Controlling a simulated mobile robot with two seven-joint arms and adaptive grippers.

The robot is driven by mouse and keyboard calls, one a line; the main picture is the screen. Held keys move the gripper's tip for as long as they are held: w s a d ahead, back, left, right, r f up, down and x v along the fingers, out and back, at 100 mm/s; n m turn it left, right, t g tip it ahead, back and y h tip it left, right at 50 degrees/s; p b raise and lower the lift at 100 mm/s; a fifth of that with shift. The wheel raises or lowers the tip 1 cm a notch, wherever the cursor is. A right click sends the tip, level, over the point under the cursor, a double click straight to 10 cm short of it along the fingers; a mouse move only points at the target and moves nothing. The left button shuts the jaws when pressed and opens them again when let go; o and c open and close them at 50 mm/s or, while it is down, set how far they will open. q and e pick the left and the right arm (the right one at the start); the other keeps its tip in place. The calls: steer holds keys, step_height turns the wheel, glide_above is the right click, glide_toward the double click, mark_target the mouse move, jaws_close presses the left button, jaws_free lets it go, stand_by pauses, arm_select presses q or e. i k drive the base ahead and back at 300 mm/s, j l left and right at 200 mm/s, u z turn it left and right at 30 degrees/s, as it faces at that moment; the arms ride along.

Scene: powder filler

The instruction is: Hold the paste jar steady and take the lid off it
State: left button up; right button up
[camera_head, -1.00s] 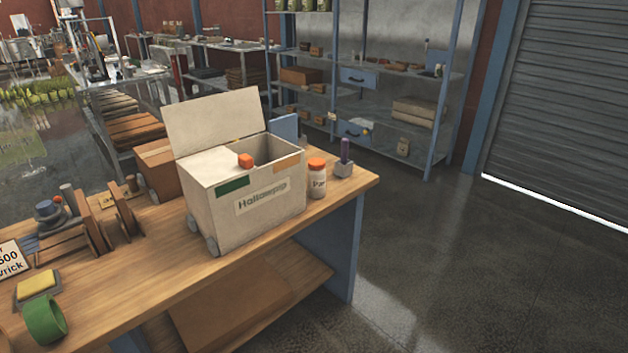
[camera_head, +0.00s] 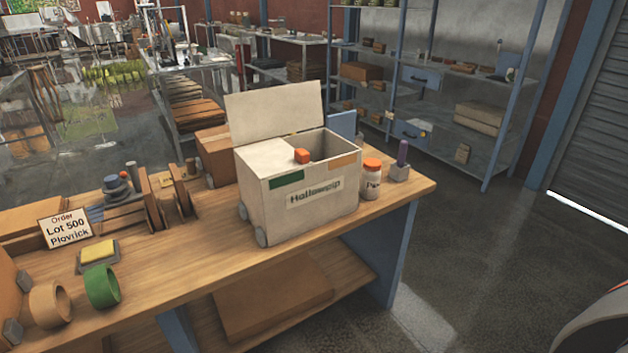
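The paste jar (camera_head: 370,185) is a small white jar with an orange lid (camera_head: 372,164) on top. It stands upright on the wooden workbench, just right of the big cream box. Its label is partly readable as "Pa". The lid sits on the jar. Neither of my grippers is in the head view.
A purple stick in a grey holder (camera_head: 400,173) stands right of the jar. Tape rolls (camera_head: 102,286), a yellow sponge (camera_head: 98,251) and an order sign (camera_head: 66,229) are left.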

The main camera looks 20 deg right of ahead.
mark_target(370, 179)
steer(key=l+u, duration=1)
steer(key=l, duration=0.3)
steer(key=k+l+u, duration=0.25)
steer(key=l, duration=0.25)
steer(key=k+l, duration=0.1)
steer(key=l, duration=0.3)
steer(key=k+l+u, duration=0.1)
steer(key=l, duration=0.3)
steer(key=k+l, duration=0.1)
steer(key=l, duration=0.25)
steer(key=k+l+u, duration=0.1)
steer(key=l, duration=0.3)
steer(key=k+l, duration=0.1)
steer(key=l, duration=0.25)
steer(key=l+u, duration=0.05)
